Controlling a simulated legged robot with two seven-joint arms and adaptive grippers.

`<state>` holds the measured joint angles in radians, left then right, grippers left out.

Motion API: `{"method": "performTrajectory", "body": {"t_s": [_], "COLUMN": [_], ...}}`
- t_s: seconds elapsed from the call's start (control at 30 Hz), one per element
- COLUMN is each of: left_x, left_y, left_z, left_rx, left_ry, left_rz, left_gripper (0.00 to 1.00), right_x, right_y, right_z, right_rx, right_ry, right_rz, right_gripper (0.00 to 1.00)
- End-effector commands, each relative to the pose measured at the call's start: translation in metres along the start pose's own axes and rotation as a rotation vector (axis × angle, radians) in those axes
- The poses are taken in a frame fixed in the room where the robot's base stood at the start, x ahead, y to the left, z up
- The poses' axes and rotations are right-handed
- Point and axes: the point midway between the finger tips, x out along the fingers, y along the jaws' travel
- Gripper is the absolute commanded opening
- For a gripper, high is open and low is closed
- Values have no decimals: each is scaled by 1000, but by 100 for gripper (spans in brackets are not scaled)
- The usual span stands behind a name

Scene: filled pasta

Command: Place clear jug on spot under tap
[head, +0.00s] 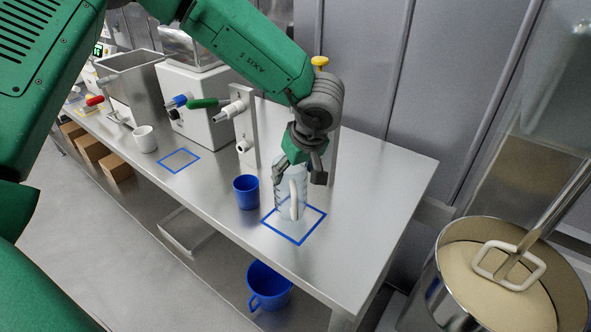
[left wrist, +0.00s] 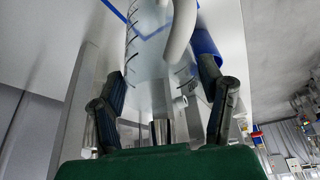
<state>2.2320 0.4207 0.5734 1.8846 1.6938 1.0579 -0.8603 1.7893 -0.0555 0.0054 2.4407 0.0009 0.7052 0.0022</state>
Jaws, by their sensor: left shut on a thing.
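The clear jug (head: 283,203), with a whitish handle, stands upright over the rear-left part of a blue square outline (head: 314,230) on the steel table. I cannot tell whether its base touches the table. My left gripper (head: 297,172) is shut on the jug's upper part from above. In the left wrist view the jug (left wrist: 150,60) lies between the two fingers (left wrist: 165,100), handle towards the camera. A post with a yellow knob (head: 320,61) rises behind the gripper; its spout is hidden by my arm. My right gripper is not in view.
A blue cup (head: 246,193) stands just left of the jug. A tap with a green handle (head: 203,103), a white mug (head: 145,139) and another blue outline (head: 180,159) are further left. A large pot (head: 440,290) stands right. The table's right end (head: 390,185) is clear.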

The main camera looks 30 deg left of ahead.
Motion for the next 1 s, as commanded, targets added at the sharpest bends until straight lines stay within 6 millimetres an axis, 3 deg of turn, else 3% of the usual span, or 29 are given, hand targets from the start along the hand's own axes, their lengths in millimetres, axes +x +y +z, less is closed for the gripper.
{"method": "performTrajectory", "body": {"t_s": [0.5, 0.53, 0.57, 0.87, 1.0], "left_x": [12, 12, 12, 12, 1], "left_y": [0, 0, 0, -1, 0], "left_z": [7, 7, 7, 4, -1], "left_rx": [1, 1, 0, -3, -5], "left_ry": [3, 2, 2, 4, 5], "left_rz": [-7, -7, -7, -8, -5], "left_gripper": [15, 73, 83, 83, 83], "right_x": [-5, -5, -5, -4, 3], "right_y": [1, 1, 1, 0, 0], "right_z": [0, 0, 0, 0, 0], "right_rx": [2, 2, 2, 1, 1], "right_ry": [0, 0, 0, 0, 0], "right_rz": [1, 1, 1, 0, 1], "right_gripper": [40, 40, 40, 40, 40]}}
